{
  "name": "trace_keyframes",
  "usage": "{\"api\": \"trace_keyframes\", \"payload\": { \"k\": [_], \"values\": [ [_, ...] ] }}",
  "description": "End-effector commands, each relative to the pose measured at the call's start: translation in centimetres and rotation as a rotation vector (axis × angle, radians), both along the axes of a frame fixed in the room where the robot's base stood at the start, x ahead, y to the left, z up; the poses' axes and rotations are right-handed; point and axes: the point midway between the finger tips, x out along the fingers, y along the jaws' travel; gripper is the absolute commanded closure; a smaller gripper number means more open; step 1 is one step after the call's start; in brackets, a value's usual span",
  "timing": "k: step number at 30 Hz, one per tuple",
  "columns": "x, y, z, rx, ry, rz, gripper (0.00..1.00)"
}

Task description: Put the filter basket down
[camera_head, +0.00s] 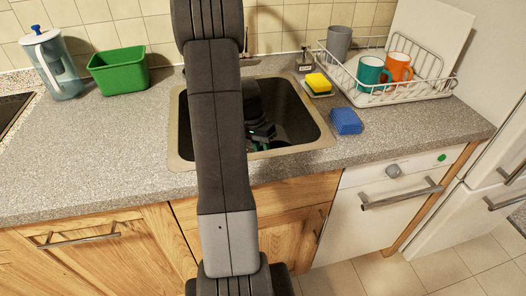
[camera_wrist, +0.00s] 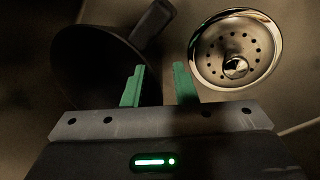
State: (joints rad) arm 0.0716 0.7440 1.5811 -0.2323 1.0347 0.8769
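The filter basket (camera_wrist: 235,47) is a round, shiny metal strainer with a ring of holes and a centre knob. In the wrist view it lies at the upper right, apart from my fingers; whether it sits in the drain or on the sink floor I cannot tell. My gripper (camera_wrist: 159,82) has two green fingers standing apart with nothing between them. In the head view my gripper (camera_head: 262,134) is down inside the sink (camera_head: 295,125), partly hidden by my arm. The basket cannot be made out there.
A dark pan (camera_wrist: 85,65) with a handle lies in the sink, left of the basket. A blue sponge stack (camera_head: 346,121), a yellow sponge (camera_head: 319,82) and a dish rack (camera_head: 405,92) with mugs stand right of the sink. A green tub (camera_head: 119,72) stands left.

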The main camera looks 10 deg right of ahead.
Motion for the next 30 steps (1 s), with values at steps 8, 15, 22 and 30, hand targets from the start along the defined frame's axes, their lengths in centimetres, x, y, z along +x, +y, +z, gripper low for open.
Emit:
{"api": "trace_keyframes", "payload": {
  "k": [8, 15, 22, 30],
  "values": [
    [0.4, 0.3, 1.9, -0.001, -0.003, 0.001, 0.75],
    [1.3, 1.1, 5.8, 0.000, -0.004, 0.001, 0.75],
    [1.6, 1.4, 7.4, 0.001, -0.001, 0.000, 0.75],
    [1.6, 1.4, 7.5, 0.000, 0.000, 0.000, 0.75]
  ]
}}
